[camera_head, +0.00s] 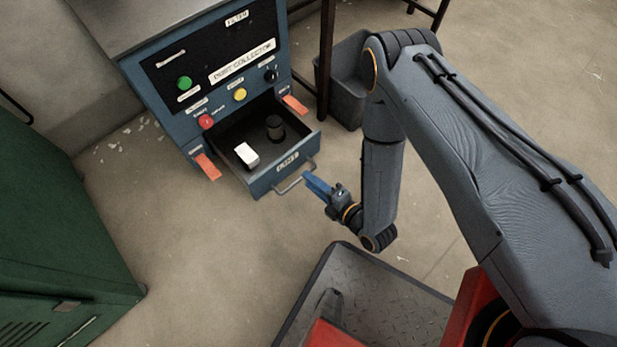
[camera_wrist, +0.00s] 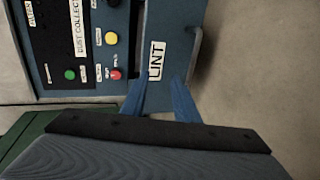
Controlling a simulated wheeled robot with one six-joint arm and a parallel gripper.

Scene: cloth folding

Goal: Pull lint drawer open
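The lint drawer (camera_head: 262,183) of the blue dust collector (camera_head: 148,72) stands pulled out, with its inside showing. Its front carries a LINT label, also in the wrist view (camera_wrist: 157,60), and a grey bar handle (camera_head: 294,181). A white block (camera_head: 246,155) and a dark cylinder (camera_head: 275,128) stand in the drawer. My gripper (camera_head: 308,178) is close to the right end of the handle. In the wrist view its two blue fingers (camera_wrist: 161,79) are spread apart near one end of the handle (camera_wrist: 198,48). I cannot tell whether they touch it.
Orange tabs (camera_head: 207,166) stick out on both sides of the drawer opening. A green cabinet (camera_head: 50,220) stands at the left. A grey bin (camera_head: 345,85) and dark table legs stand behind, to the right. The floor (camera_head: 225,255) in front of the drawer is clear.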

